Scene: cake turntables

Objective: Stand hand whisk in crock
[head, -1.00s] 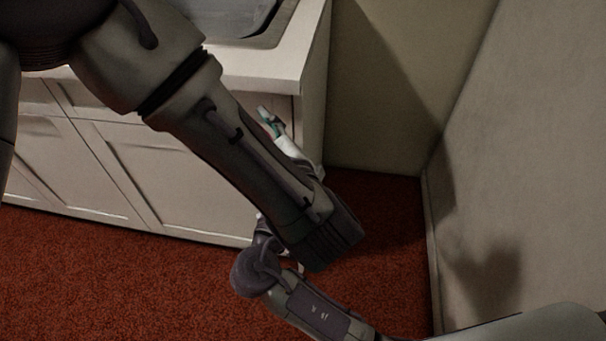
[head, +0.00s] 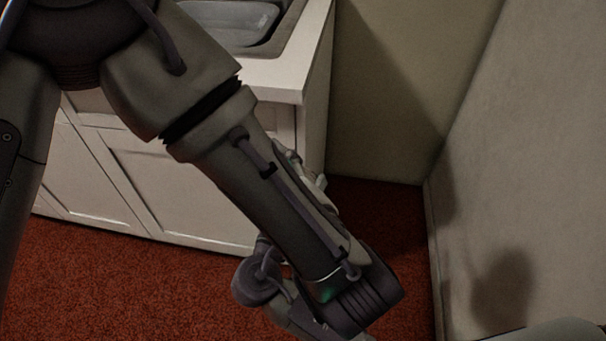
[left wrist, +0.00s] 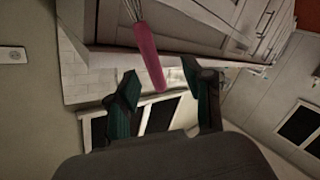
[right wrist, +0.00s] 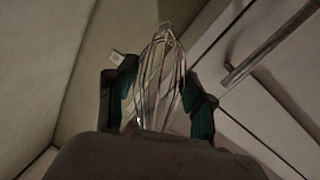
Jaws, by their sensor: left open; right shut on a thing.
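The hand whisk has a pink handle and a wire head. In the left wrist view its handle (left wrist: 149,55) hangs down from the top, toward the space between the fingers of my left gripper (left wrist: 160,85). That gripper is open, and I cannot tell whether it touches the handle. In the right wrist view my right gripper (right wrist: 157,95) is shut on the whisk, whose wires (right wrist: 163,75) stick out past the fingers. In the head view my arms largely hide the grippers and the whisk. I see no crock in any view.
A white counter (head: 285,78) with a sink basin (head: 225,24) is at the top, above white cabinet doors (head: 170,180). Red carpet (head: 110,280) covers the floor. A bare wall (head: 530,150) closes the right side. A long bar handle (right wrist: 270,42) crosses the right wrist view.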

